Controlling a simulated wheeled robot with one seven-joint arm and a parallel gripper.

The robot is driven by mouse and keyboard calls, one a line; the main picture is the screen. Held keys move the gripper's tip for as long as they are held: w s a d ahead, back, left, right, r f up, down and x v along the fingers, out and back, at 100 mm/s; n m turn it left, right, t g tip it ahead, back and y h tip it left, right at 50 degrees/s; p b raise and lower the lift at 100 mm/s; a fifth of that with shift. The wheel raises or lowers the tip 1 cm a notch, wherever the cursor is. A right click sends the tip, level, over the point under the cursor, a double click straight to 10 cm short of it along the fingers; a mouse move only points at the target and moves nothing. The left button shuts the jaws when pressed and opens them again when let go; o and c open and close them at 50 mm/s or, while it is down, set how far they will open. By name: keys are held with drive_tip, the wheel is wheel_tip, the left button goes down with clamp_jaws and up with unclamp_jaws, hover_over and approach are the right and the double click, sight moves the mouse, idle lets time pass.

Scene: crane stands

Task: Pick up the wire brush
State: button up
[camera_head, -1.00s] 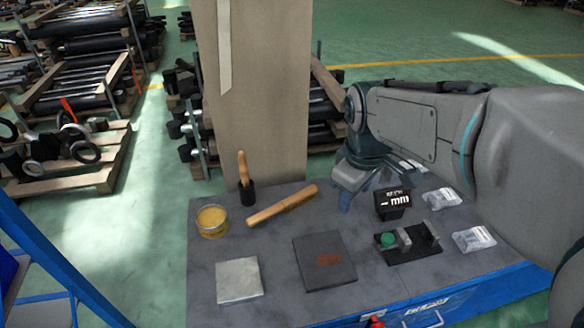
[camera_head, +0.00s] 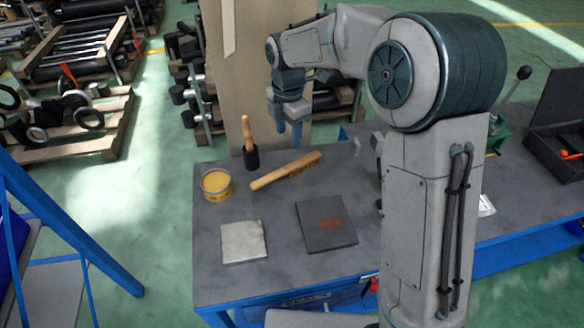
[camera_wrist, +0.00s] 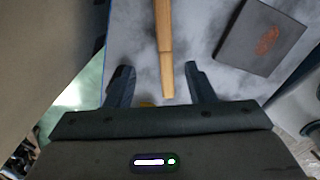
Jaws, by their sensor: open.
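The wire brush (camera_head: 286,172) lies on the grey table top, its long wooden handle pointing left and its wider head at the right. My gripper (camera_head: 289,135) points down, above and slightly behind the brush in the head view. In the wrist view, the wooden handle of the brush (camera_wrist: 165,50) runs down from the top edge, and its end lies between the two open fingers (camera_wrist: 158,82). The fingers appear apart from the handle. The bristles are hardly visible in either view.
A yellow tin (camera_head: 217,184) and an upright wooden-handled tool (camera_head: 250,150) stand left of the brush. A light plate (camera_head: 244,242) and a dark rust-marked plate (camera_head: 326,226) lie in front. A tall beige column (camera_head: 262,60) rises close behind. My arm hides the table's middle.

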hover_over(292, 165)
drive_tip(key=f, duration=0.6)
drive_tip(key=shift+a, duration=0.35)
drive_tip(key=shift+s+d+f+p, duration=0.1)
drive_tip(key=shift+f+p, duration=0.15)
drive_tip(key=shift+f, duration=0.65)
drive_tip(key=shift+w+d+f+p, duration=0.15)
drive_tip(key=shift+f+p, duration=0.15)
drive_tip(key=shift+f, duration=0.55)
drive_tip(key=shift+s+d+f+p, duration=0.15)
drive_tip(key=shift+f+p, duration=0.1)
drive_tip(key=shift+f, duration=0.65)
clamp_jaws()
